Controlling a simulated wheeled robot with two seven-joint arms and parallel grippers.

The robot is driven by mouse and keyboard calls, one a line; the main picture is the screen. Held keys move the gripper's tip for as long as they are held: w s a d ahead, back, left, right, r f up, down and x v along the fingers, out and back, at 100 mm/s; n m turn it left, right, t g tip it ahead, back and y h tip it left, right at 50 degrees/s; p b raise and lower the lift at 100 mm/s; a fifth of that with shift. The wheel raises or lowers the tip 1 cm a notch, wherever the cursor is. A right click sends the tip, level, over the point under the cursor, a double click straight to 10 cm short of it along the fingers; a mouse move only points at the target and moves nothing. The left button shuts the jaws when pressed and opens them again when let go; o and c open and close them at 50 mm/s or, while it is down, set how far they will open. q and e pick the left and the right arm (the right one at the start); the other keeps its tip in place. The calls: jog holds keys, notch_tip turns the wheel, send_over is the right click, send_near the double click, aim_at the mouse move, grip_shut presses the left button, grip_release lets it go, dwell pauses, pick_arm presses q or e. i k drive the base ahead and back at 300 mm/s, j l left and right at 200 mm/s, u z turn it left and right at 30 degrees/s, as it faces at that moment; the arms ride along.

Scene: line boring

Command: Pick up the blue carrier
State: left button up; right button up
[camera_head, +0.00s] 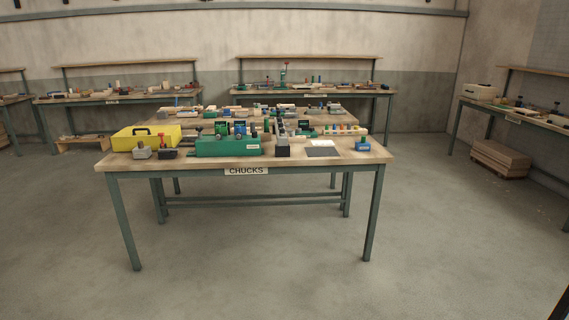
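A small blue block-like thing with a reddish upright part (362,145) sits on the right end of the nearest table (345,158). It looks like the blue carrier, but it is too small to be sure. It stands apart from the other things, close to the front right corner. Neither of my grippers is in view.
The nearest table carries a "CHUCKS" label (246,171), a yellow case (146,138), a green machine (227,147), a dark flat plate (323,152) and several small tools. More benches stand behind and at the right. The floor in front (250,270) is clear.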

aim_at(360, 147)
jog(key=i+z, duration=0.2)
jog(key=i, duration=0.25)
jog(key=i+j+z, duration=0.25)
jog(key=i, duration=0.2)
jog(key=i+j+z, duration=0.2)
jog(key=i, duration=0.25)
jog(key=i+j+z, duration=0.2)
jog(key=i, duration=0.2)
